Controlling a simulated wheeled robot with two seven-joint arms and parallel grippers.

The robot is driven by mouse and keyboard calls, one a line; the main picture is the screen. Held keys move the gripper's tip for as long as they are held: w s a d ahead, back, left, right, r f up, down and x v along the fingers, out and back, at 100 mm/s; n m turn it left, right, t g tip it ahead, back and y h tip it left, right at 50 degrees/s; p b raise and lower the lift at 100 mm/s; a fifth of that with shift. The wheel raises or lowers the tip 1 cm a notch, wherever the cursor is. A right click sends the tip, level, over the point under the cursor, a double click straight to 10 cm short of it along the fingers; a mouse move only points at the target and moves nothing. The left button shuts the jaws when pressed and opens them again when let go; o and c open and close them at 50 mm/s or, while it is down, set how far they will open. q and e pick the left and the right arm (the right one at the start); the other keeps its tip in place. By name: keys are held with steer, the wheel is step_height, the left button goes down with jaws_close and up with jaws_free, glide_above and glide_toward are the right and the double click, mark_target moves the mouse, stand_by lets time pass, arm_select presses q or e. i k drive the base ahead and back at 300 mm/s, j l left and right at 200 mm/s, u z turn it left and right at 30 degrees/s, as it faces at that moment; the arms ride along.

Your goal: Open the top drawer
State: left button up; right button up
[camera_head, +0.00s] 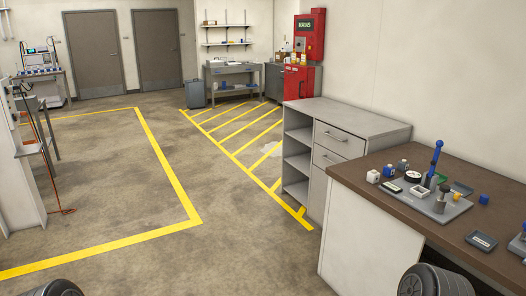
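The top drawer (341,146) is in the upper front of a grey cabinet (350,114) right of the middle of the picture. Its front is light grey, with a bar handle (335,136). It looks shut, flush with the cabinet. A second drawer (325,162) with a like handle sits below it, partly hidden by the brown-topped bench. Neither of my grippers shows. Only dark rounded parts, which look like my arms, show at the bottom left and bottom right edges, well short of the cabinet.
The brown-topped bench (397,211) stands at the right, in front of the cabinet's near side, with small parts and a grey plate (437,204) on it. Open shelves (297,165) are left of the drawers. The floor to the left is clear, with yellow lines (165,165).

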mark_target(347, 146)
steer(key=i+z, duration=0.1)
steer(key=i, duration=0.85)
steer(key=i+j+z, duration=0.1)
steer(key=i, duration=0.8)
steer(key=i+j+z, duration=0.15)
steer(key=i+z, duration=0.3)
steer(key=i+j+z, duration=0.2)
steer(key=z, duration=0.25)
steer(key=i+j+z, duration=0.3)
steer(key=z, duration=0.15)
steer(key=i+j+z, duration=0.2)
steer(key=j+z, duration=0.2)
steer(key=i+j+z, duration=0.2)
steer(key=j+z, duration=0.25)
steer(key=j, duration=0.25)
steer(key=j+z, duration=0.4)
steer(key=j, duration=0.35)
